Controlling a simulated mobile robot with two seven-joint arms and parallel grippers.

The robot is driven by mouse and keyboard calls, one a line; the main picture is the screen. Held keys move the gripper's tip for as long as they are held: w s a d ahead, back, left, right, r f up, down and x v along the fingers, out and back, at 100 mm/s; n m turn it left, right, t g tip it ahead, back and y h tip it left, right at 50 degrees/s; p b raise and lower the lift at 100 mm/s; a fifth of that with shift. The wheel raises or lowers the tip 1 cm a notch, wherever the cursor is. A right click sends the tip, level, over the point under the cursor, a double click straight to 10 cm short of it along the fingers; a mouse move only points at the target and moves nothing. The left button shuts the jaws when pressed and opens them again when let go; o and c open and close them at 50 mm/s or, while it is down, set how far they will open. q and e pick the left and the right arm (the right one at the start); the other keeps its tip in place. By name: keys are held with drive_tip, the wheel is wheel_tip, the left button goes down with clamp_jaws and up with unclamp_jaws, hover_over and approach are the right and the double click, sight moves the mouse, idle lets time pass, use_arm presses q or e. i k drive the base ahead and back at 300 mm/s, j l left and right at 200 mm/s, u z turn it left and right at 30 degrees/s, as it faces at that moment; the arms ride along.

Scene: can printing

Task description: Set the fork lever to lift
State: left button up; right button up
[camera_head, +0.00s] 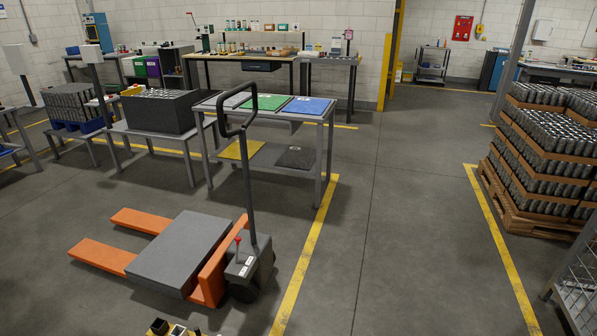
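An orange pallet jack (212,278) stands on the floor left of centre, with its forks pointing left. Its fork lever (238,241), a small lever with a red top, stands up from the dark pump housing (250,268). I cannot tell which setting the lever is in. The tall black handle (247,180) rises upright and ends in a loop. A flat grey slab (180,250) lies across the forks (103,257), which are low near the floor. Neither of my grippers shows in the head view.
A table (329,118) with green and blue mats stands behind the jack. A pallet of stacked cans (545,150) stands at right, with a metal mesh rack (580,290) at the lower right. Floor between the yellow lines (308,250) is clear. Small unclear items (178,330) show at the bottom edge.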

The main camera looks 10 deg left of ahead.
sight(238, 239)
drive_tip(key=i+u, duration=0.2)
drive_tip(key=u, duration=0.65)
drive_tip(key=i+l+u, duration=0.6)
drive_tip(key=l, duration=0.2)
drive_tip(key=i+l, duration=0.1)
drive_tip(key=l, duration=0.15)
drive_tip(key=i+l+u, duration=0.15)
drive_tip(key=l, duration=0.45)
drive_tip(key=i+l, duration=0.2)
drive_tip(key=l, duration=0.15)
drive_tip(key=i+l, duration=0.15)
drive_tip(key=l, duration=0.2)
drive_tip(key=i+l+u, duration=0.1)
drive_tip(key=l, duration=0.25)
drive_tip(key=i+l, duration=0.25)
drive_tip(key=l, duration=0.15)
